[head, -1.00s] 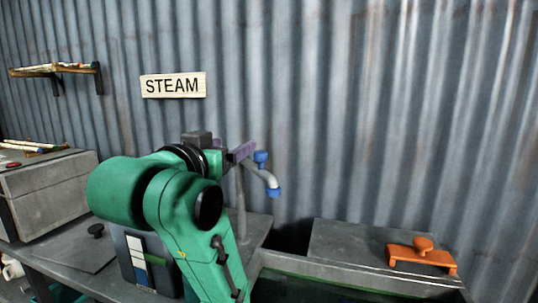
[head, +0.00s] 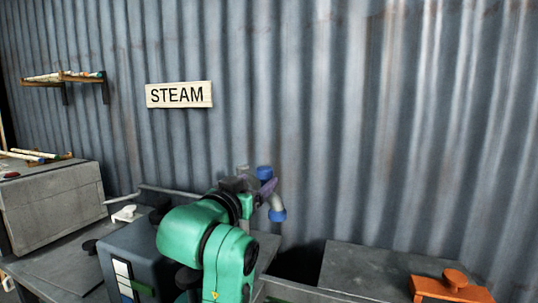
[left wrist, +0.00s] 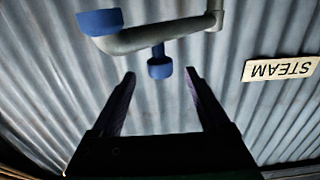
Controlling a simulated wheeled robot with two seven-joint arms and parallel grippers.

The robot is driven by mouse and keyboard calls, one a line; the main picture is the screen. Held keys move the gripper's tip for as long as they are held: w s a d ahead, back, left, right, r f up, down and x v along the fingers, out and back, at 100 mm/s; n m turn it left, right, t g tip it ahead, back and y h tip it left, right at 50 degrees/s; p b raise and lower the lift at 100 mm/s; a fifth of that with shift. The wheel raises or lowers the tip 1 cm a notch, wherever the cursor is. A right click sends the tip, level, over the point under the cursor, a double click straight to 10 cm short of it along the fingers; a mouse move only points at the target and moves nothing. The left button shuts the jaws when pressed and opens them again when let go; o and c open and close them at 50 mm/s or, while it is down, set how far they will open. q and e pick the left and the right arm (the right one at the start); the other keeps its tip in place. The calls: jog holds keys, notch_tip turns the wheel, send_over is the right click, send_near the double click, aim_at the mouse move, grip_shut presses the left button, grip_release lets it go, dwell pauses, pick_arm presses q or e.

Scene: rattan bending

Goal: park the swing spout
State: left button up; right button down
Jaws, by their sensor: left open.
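The swing spout (head: 276,202) is a grey bent pipe with a blue knob (head: 264,172) on top and a blue downturned end (head: 277,215). My left gripper (head: 268,187), with purple fingers, is open at the spout and covers part of it. In the left wrist view the pipe (left wrist: 150,38) crosses the top, its blue end (left wrist: 98,22) at upper left. The blue knob (left wrist: 160,68) shows between my open fingertips (left wrist: 160,76); I cannot tell how deep it sits between them. My right gripper is not in view.
A STEAM sign (head: 179,95) hangs on the corrugated wall. A grey box (head: 55,208) stands at left, and a dark blue box (head: 135,260) stands beside my arm. A grey lid with an orange handle (head: 452,287) lies at lower right. A white lever (head: 125,214) shows behind the blue box.

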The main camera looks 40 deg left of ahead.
aim_at(269, 171)
pick_arm(q)
jog(key=p+x, duration=0.1)
jog(key=x, duration=0.8)
jog(key=shift+w, duration=0.1)
jog(key=shift+c, duration=1.3)
grip_shut()
